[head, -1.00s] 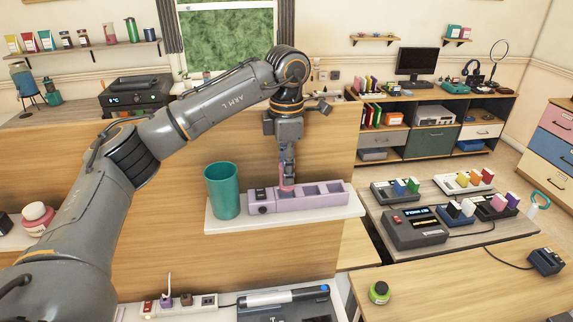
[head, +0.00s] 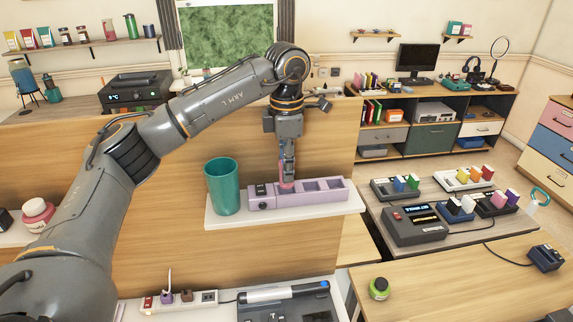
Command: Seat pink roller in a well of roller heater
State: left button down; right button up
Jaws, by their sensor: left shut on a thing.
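The roller heater (head: 330,198) is a long lilac block with several square wells in its top and a dark switch and knob at its left end. It sits on a white shelf (head: 235,219). My left gripper (head: 287,182) points straight down over the heater's left-hand wells and is shut on the pink roller (head: 287,185). Only a small part of the roller shows at the fingertips. It is at a well opening; I cannot tell how deep it sits. My right gripper does not show.
A teal cup (head: 222,187) stands on the shelf just left of the heater. A wooden panel rises behind the shelf. Tables with chargers and a dark printer-like device (head: 413,225) stand to the right.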

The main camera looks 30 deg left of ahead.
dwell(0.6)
pick_arm(q)
jog(key=shift+f+b, duration=1.25)
jog(key=shift+f, duration=0.65)
jog(key=c, duration=0.9)
grip_release()
jog(key=shift+r, duration=0.1)
notch_tip(320, 180, up, 12)
jog(key=shift+f, duration=0.1)
